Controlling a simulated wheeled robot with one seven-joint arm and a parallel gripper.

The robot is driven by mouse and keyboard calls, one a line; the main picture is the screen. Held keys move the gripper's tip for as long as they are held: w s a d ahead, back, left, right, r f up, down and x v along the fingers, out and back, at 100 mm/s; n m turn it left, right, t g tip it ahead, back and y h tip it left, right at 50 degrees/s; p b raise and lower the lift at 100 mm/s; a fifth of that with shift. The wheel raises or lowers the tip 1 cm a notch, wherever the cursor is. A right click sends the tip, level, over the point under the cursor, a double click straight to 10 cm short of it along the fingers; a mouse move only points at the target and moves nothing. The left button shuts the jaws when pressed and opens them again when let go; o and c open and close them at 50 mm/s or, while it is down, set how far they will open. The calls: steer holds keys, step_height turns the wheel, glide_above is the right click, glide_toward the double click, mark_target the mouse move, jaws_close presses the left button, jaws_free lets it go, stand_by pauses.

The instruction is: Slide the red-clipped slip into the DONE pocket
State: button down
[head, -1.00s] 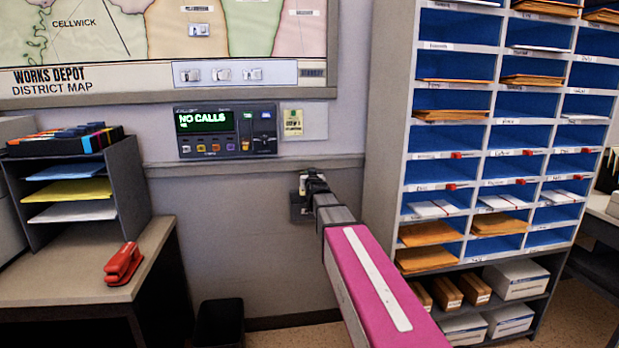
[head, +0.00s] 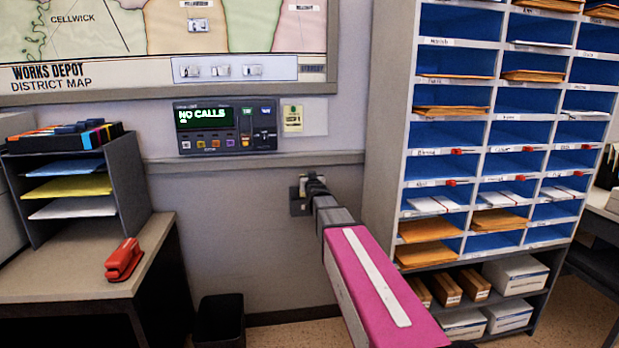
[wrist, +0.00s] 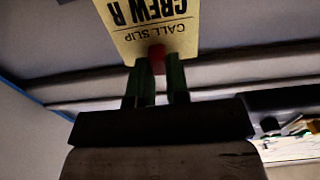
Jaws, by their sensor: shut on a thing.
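In the wrist view a yellow slip (wrist: 150,25) shows upside down, with "CALL SLIP" and "CREW R" printed on it. A red clip (wrist: 157,62) sits at its near edge. The two green fingers of my gripper (wrist: 157,70) are shut on the red clip, and the slip sticks out beyond them. In the head view my gripper (head: 301,190) is small, in front of the grey wall below the console; the slip cannot be made out there. I cannot read a DONE label in either view.
A call console (head: 226,128) reading "NO CALLS" is on the wall, with a small yellow card (head: 293,118) to its right. A pigeonhole rack (head: 390,150) stands right. A desk (head: 60,275) with a paper sorter (head: 128,190) and red stapler (head: 123,261) is left. A dark bin (head: 219,320) stands below.

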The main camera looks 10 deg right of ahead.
steer(key=shift+f, duration=2.95)
steer(key=c, duration=1)
jaws_free()
steer(key=shift+c, duration=0.2)
steer(key=shift+s, duration=0.1)
steer(key=s, duration=1)
steer(key=s+f+g, duration=0.5)
steer(key=s+f, duration=0.1)
steer(key=f, duration=0.5)
steer(key=s+f+g, duration=0.6)
steer(key=s, duration=0.4)
steer(key=s+f+g, duration=0.7)
steer(key=s, duration=0.4)
steer(key=shift+f, duration=0.3)
